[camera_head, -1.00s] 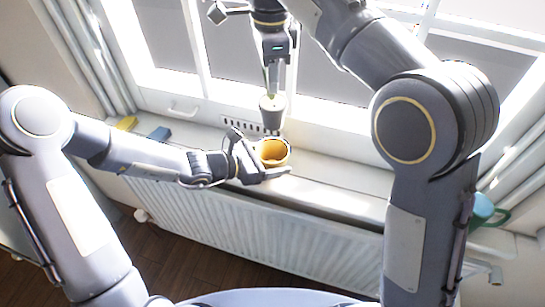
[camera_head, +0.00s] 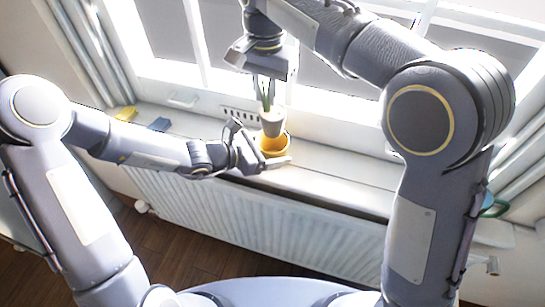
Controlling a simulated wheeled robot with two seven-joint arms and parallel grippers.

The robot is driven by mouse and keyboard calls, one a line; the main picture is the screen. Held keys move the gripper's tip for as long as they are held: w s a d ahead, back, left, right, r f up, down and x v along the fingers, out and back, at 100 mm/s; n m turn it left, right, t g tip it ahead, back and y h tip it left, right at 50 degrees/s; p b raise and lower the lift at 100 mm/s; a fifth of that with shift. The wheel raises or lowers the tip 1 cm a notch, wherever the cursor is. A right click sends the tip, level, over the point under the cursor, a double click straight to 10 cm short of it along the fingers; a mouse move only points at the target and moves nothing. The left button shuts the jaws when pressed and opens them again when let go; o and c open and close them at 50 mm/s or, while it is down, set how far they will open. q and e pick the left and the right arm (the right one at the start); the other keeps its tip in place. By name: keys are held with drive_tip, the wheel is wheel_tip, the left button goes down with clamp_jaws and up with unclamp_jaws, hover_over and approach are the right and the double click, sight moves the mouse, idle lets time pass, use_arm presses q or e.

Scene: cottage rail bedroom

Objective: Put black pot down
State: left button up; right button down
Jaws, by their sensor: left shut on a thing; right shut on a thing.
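A small grey pot with green leaves (camera_head: 272,123), which looks like the task's black pot lit by sun, is upright under my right gripper (camera_head: 268,92). The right gripper points down from above and is shut, with its fingers around the plant above the pot. A yellow-orange pot (camera_head: 274,148) stands on the white windowsill (camera_head: 330,167). My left gripper (camera_head: 256,150) is shut on the yellow pot from the left. The grey pot's lower part overlaps the yellow pot's opening; I cannot tell whether it touches the inside.
A yellow block (camera_head: 124,113) and a blue block (camera_head: 159,124) lie on the sill to the left. A green mug (camera_head: 492,206) is at the right, partly behind my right arm. A radiator (camera_head: 260,215) is below the sill. The sill right of the pots is clear.

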sight(267, 127)
drive_tip(key=shift+f+n, duration=0.35)
drive_tip(key=shift+n, duration=0.05)
wheel_tip(267, 127, down, 10)
drive_tip(key=shift+r, duration=0.1)
drive_tip(key=shift+f, duration=0.2)
drive_tip(key=c, duration=1.3)
unclamp_jaws()
drive_tip(key=shift+r, duration=0.1)
